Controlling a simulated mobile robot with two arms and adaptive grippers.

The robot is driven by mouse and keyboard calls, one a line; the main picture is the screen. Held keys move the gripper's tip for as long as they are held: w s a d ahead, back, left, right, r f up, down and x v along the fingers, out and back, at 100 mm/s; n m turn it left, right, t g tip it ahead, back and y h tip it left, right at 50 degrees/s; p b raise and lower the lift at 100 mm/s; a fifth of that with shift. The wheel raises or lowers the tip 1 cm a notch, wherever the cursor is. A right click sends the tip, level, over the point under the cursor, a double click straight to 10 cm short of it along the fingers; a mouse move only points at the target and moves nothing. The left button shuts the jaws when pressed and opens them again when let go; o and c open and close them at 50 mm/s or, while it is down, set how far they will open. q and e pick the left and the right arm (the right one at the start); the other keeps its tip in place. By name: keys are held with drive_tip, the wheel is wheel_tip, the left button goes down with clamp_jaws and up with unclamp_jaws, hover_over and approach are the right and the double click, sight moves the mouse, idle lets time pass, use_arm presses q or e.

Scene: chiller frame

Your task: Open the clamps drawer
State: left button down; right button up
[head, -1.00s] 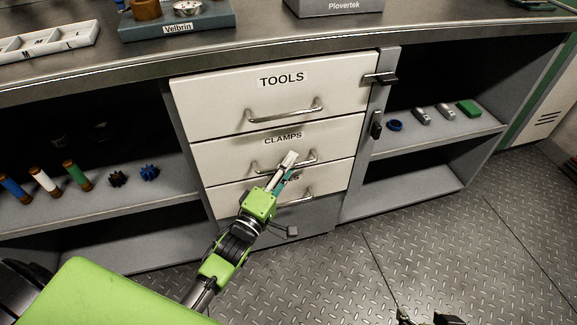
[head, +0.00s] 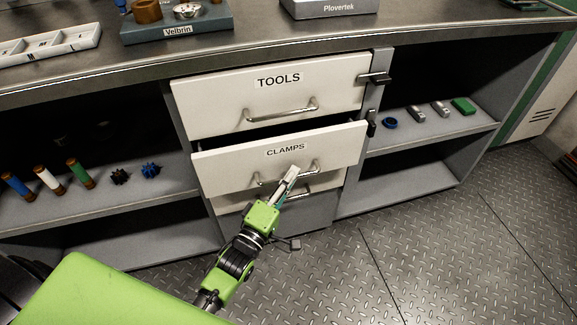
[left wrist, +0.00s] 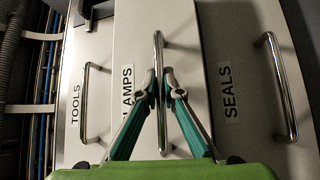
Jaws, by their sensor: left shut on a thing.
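The CLAMPS drawer (head: 240,165) is a pale front with a metal bar handle. It stands pulled out from the cabinet, with a dark gap above its front edge. My left gripper (head: 291,174) is shut on the middle of its handle (head: 312,168). In the left wrist view the two teal fingers (left wrist: 159,88) close on the handle (left wrist: 183,125) of the CLAMPS drawer (left wrist: 135,40). The inside of the drawer is too dark to make out. My right gripper is not in view.
The TOOLS drawer (head: 215,98) above is shut. The SEALS drawer (left wrist: 240,45) shows beside it in the wrist view. A black latch (head: 375,78) sits right of the TOOLS drawer. Open shelves flank the drawers, and the metal floor (head: 420,260) in front is clear.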

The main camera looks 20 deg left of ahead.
use_arm(q)
drive_tip(key=s+d+p, duration=0.3)
drive_tip(key=s+d, duration=0.4)
drive_tip(key=s, duration=0.3)
drive_tip(key=s+d+p, duration=0.3)
drive_tip(key=s+d, duration=0.5)
drive_tip(key=s, duration=0.2)
drive_tip(key=shift+s, duration=0.4)
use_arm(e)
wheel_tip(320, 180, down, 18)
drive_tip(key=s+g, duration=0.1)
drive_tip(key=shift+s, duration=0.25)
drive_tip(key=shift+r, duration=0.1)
use_arm(q)
drive_tip(key=c, duration=2.2)
unclamp_jaws()
drive_tip(key=shift+o, duration=0.2)
drive_tip(key=v, duration=1.2)
